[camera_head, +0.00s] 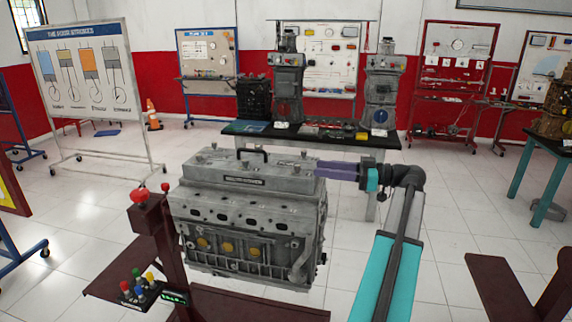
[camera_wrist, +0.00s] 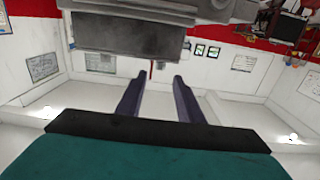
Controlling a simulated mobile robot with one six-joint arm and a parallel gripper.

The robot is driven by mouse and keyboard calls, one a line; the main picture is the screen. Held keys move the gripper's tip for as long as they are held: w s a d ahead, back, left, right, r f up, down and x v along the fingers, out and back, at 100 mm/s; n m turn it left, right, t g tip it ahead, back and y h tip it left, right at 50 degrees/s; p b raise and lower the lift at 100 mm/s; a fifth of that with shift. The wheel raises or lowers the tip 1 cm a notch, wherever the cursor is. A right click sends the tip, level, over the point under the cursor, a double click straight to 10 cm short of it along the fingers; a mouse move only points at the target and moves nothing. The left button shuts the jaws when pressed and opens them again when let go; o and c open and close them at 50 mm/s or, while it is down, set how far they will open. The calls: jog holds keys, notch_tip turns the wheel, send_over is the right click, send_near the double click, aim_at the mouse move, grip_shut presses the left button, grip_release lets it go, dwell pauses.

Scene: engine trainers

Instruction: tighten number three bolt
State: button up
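A grey engine (camera_head: 250,215) stands on a dark red stand in the head view. Its top cover carries a black handle (camera_head: 251,151) and several small raised bolt heads, one at the back right (camera_head: 304,154) and one at the back left (camera_head: 213,146). No bolt number can be read, so I cannot tell which is number three. My gripper (camera_head: 319,170) reaches in from the right, level with the cover's right end; I cannot tell whether it touches. In the wrist view its two purple fingers (camera_wrist: 157,80) are apart with nothing between them. The engine's grey side (camera_wrist: 125,38) fills the upper part there.
The stand's red post (camera_head: 170,240) bears red knobs, and a small panel (camera_head: 150,288) with coloured knobs juts out in front. A dark workbench (camera_head: 240,129) with machines is behind the engine. A whiteboard (camera_head: 88,75) stands at left.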

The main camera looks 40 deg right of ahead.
aim_at(285, 172)
jog(key=p+x, duration=0.4)
jog(key=x, duration=0.8)
jog(key=shift+w+a, duration=0.2)
jog(key=shift+w, duration=0.1)
grip_shut()
